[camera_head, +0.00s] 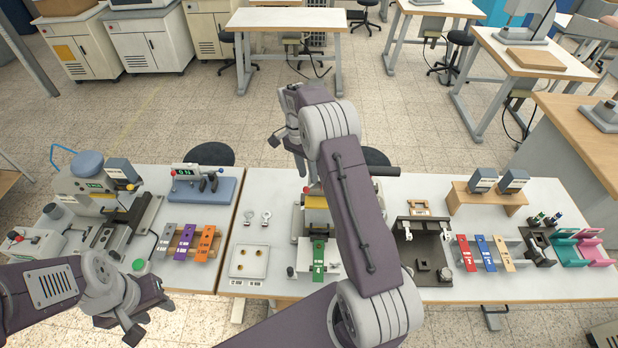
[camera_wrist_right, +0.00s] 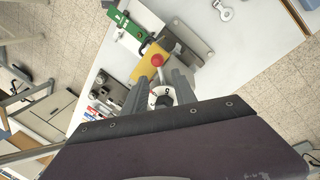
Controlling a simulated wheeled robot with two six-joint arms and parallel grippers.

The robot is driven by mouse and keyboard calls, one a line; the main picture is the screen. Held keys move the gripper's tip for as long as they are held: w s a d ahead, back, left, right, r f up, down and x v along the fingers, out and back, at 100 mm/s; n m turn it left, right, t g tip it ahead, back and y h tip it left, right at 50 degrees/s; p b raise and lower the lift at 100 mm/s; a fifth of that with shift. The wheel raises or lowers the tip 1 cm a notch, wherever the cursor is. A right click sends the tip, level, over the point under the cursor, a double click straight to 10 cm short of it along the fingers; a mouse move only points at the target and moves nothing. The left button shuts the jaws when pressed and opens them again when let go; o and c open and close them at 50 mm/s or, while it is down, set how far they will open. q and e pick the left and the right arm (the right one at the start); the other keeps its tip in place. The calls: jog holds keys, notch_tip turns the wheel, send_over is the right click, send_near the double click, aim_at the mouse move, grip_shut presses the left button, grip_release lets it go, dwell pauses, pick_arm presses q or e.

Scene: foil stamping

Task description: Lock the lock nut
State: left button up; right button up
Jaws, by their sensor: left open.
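A white dial (camera_wrist_right: 162,96) with dark marks shows in the right wrist view, beside a red ball knob (camera_wrist_right: 157,60) and a yellow block (camera_wrist_right: 148,68). I cannot make out the lock nut as a separate part. My right gripper (camera_wrist_right: 160,88) has one finger on each side of the dial; whether they touch it is unclear. In the head view, my right arm reaches over the middle press (camera_head: 315,202) and hides much of it. My left gripper (camera_head: 145,318) is open and empty in front of the left table's edge.
A green strip (camera_head: 319,262) lies in front of the middle press. A left press (camera_head: 95,190), coloured strips (camera_head: 184,243) and a blue-based device (camera_head: 200,185) stand on the left table. A dark fixture (camera_head: 425,250) and more strips (camera_head: 485,252) lie right of my arm.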

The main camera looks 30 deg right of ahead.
aim_at(310, 186)
jog(key=f, duration=0.2)
jog(key=f+p, duration=0.1)
jog(key=shift+s+d+f, duration=0.1)
jog(key=shift+s+f, duration=0.1)
jog(key=shift+s, duration=0.1)
jog(key=shift+f, duration=0.15)
grip_shut()
jog(key=shift+s+f, duration=0.1)
dwell(0.9)
